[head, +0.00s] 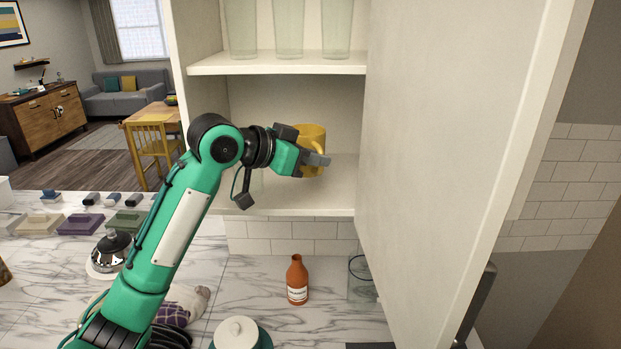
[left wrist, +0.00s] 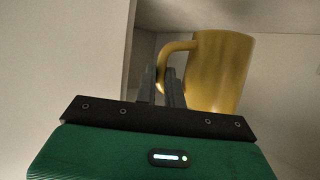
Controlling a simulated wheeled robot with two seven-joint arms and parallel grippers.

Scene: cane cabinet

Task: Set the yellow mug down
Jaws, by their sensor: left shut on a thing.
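The yellow mug (head: 311,140) is upright inside the open cabinet, over its lower shelf (head: 340,172). My left gripper (head: 316,159) is shut on the mug's handle, which faces the gripper. In the left wrist view the mug (left wrist: 220,72) stands to the right of the fingers, and the gripper's fingers (left wrist: 170,86) close around the handle. The mug's base is partly hidden by the gripper in the head view, so I cannot tell whether it touches the shelf. My right gripper is not in view.
Several clear glasses (head: 289,28) stand on the upper shelf (head: 280,64). The open cabinet door (head: 450,130) is on the right. Below, an orange bottle (head: 297,280), a clear glass jar (head: 361,278) and a lidded pot (head: 240,334) stand on the marble counter. The shelf beside the mug looks clear.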

